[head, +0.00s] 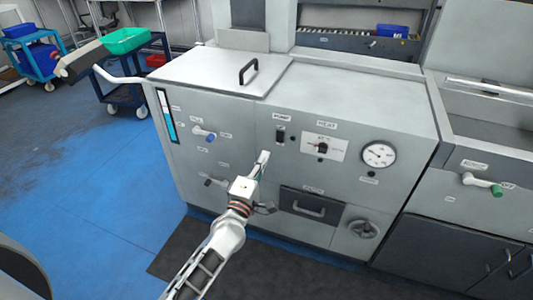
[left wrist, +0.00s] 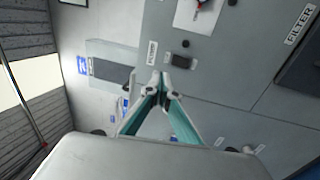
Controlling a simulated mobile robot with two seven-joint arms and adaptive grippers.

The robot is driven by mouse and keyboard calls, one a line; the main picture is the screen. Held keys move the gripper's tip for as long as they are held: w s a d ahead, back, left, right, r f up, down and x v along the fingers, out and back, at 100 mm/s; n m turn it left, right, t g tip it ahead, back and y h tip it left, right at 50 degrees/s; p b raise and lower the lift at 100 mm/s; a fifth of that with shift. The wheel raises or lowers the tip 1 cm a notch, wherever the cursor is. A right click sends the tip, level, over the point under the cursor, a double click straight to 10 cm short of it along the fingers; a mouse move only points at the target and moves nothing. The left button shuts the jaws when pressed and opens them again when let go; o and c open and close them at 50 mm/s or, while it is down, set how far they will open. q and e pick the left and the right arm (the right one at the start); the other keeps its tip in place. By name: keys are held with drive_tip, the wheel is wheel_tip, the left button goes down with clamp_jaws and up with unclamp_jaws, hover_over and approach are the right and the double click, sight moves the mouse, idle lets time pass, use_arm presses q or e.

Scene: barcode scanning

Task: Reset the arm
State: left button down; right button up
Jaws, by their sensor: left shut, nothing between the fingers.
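My left gripper (head: 263,160) reaches up from the bottom of the head view, in front of the grey machine (head: 240,105). Its fingers are shut with nothing between them. The fingertips appear just below and left of the dark PUMP switch (head: 280,135); whether they touch the panel is hard to tell. In the left wrist view the shut fingers (left wrist: 164,80) point up at the middle, and the PUMP switch (left wrist: 183,60) shows close to the right of the tips. My right gripper is in neither view.
A green-handled valve (head: 495,189) is at right. Blue floor (head: 100,190) is clear at left.

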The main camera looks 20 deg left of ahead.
use_arm(q)
drive_tip(key=shift+s, duration=0.15)
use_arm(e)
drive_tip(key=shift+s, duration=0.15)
use_arm(q)
drive_tip(key=s+f+m+g+p, duration=0.1)
drive_tip(key=s+f+m+g, duration=0.2)
drive_tip(key=s, duration=0.8)
drive_tip(key=s+d+f+m+g+h+p, duration=0.1)
drive_tip(key=s+f+m+g+p, duration=0.1)
drive_tip(key=s+f+m, duration=0.6)
drive_tip(key=s+f+m+g+h+p, duration=0.1)
drive_tip(key=s+f+m+g, duration=0.3)
drive_tip(key=s+m, duration=0.7)
drive_tip(key=s+f+p, duration=0.1)
drive_tip(key=s+f, duration=0.1)
drive_tip(key=s, duration=0.1)
drive_tip(key=shift+s+d, duration=0.3)
drive_tip(key=shift+d, duration=0.05)
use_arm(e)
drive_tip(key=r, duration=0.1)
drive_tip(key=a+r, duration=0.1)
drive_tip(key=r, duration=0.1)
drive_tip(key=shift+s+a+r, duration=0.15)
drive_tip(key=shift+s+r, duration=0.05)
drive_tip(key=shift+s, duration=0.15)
use_arm(q)
drive_tip(key=shift+f, duration=0.1)
